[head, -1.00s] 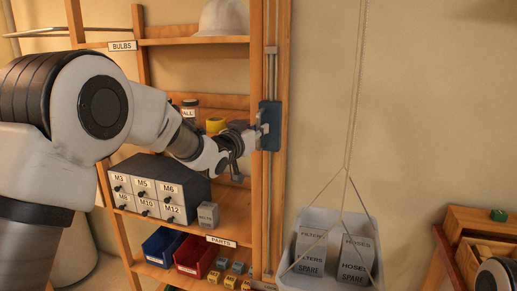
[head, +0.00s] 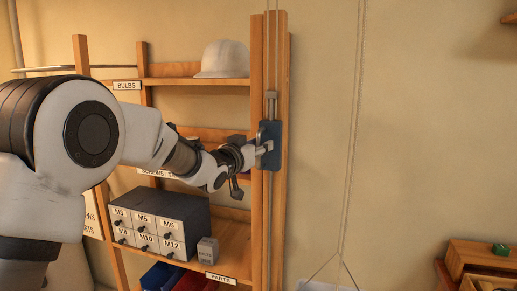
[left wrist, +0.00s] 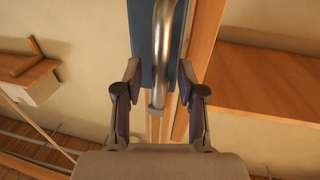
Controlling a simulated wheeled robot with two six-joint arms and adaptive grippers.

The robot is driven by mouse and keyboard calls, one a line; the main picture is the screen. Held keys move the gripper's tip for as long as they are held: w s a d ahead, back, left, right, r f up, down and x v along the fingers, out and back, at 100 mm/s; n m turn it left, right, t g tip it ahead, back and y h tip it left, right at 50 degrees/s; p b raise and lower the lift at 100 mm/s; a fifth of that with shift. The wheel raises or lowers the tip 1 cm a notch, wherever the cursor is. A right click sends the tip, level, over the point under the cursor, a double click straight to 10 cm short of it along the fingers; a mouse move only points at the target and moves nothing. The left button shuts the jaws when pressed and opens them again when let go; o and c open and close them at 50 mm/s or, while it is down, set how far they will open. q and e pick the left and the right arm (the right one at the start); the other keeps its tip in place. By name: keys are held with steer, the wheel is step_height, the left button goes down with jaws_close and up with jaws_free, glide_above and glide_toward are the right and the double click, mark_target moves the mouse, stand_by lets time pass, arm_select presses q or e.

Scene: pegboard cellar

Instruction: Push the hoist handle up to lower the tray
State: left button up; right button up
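The hoist handle is a bent metal bar on a blue plate (head: 272,158) that rides on a rail up the wooden post. In the left wrist view the bar (left wrist: 162,40) stands between my left gripper's fingers (left wrist: 160,85), which are apart with gaps on both sides. In the head view my left gripper (head: 258,150) is at the plate. The tray (head: 325,286) hangs on a cord right of the post; only its top rim shows at the bottom edge, and its contents are out of view. My right gripper is not in view.
A wooden shelf unit left of the post holds a white helmet (head: 222,58), a dark drawer cabinet (head: 160,215), a small grey box (head: 207,250) and bins. A wooden box (head: 480,258) stands at the lower right. The wall between the cord and that box is clear.

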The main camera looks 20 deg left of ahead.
arm_select(q)
steer(key=shift+s+f, duration=0.1)
steer(key=shift+f, duration=0.05)
steer(key=v, duration=1.1)
steer(key=shift+s, duration=0.35)
steer(key=shift+a, duration=0.15)
steer(key=shift+f, duration=0.1)
